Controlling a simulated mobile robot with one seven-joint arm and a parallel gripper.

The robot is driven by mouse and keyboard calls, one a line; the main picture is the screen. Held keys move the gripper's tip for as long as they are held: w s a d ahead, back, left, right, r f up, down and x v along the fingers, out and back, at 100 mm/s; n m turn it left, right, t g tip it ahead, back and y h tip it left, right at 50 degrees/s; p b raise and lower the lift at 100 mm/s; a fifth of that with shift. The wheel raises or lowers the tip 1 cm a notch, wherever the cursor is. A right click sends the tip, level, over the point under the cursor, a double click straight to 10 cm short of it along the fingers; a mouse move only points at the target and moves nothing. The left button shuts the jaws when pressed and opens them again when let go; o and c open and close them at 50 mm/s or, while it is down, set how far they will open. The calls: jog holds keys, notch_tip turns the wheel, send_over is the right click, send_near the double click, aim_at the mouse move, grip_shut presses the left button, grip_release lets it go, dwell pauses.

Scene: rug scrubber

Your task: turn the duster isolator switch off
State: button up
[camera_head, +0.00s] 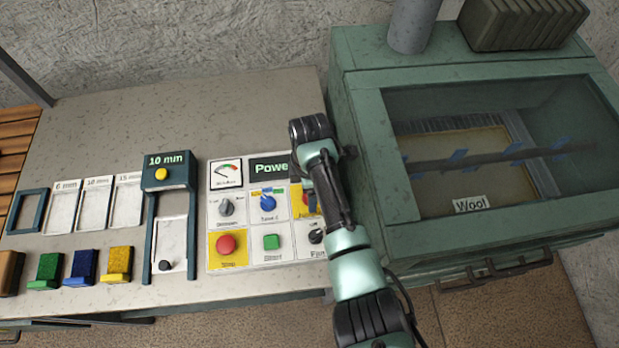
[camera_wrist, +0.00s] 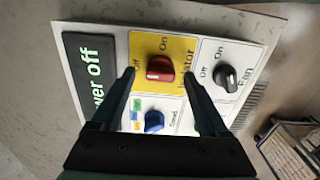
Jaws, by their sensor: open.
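The isolator switch is a red knob (camera_wrist: 159,69) on a yellow plate (camera_wrist: 178,47) marked Off and On in the wrist view. Its grip bar looks to lie roughly across the picture; I cannot tell surely which mark it points to. My gripper (camera_wrist: 160,75) is open, with one dark finger on each side of the knob in the picture. I see no clear contact, and the depth between fingertips and knob is hard to judge. In the head view my arm hides most of the isolator; a strip of its yellow plate (camera_head: 296,203) shows.
The display (camera_wrist: 90,75) beside the isolator shows "wer off". A black Fan knob (camera_wrist: 225,76) and a blue knob (camera_wrist: 154,121) are close by. The red button (camera_head: 227,244) and green Start button (camera_head: 271,242) sit lower left. A green cabinet (camera_head: 370,130) stands right of the panel.

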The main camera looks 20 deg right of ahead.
notch_tip(320, 180, up, 13)
jog(key=b, duration=0.1)
jog(key=shift+f+b, duration=0.2)
jog(key=shift+b, duration=0.1)
dwell(0.4)
